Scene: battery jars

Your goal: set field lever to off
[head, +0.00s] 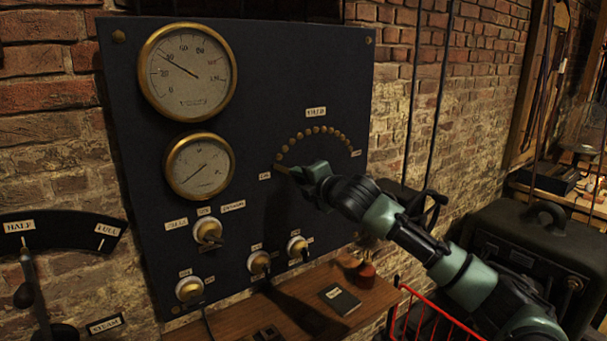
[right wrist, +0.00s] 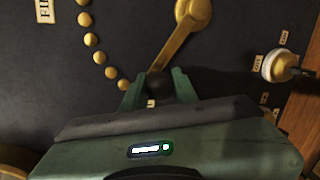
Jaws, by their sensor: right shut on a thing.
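The field lever (right wrist: 180,45) is a brass arm with a dark knob, seen in the right wrist view. It runs from its round pivot down-left to the knob. My right gripper (right wrist: 158,88) is shut on the knob, one finger on each side. The knob is close to the end stud of the arc of brass studs (right wrist: 90,40). In the head view the right gripper (head: 287,170) is at the arc's left end, by a small label (head: 265,176) too small to read surely. It hides most of the lever there. My left gripper is out of view.
The dark panel (head: 270,70) carries two brass-rimmed gauges (head: 188,72) and several white knobs (head: 208,232). Below, a wooden shelf (head: 375,300) holds a dark booklet (head: 340,299) and a red-based item (head: 366,270). A red wire basket (head: 435,320) and a dark case (head: 530,250) stand right.

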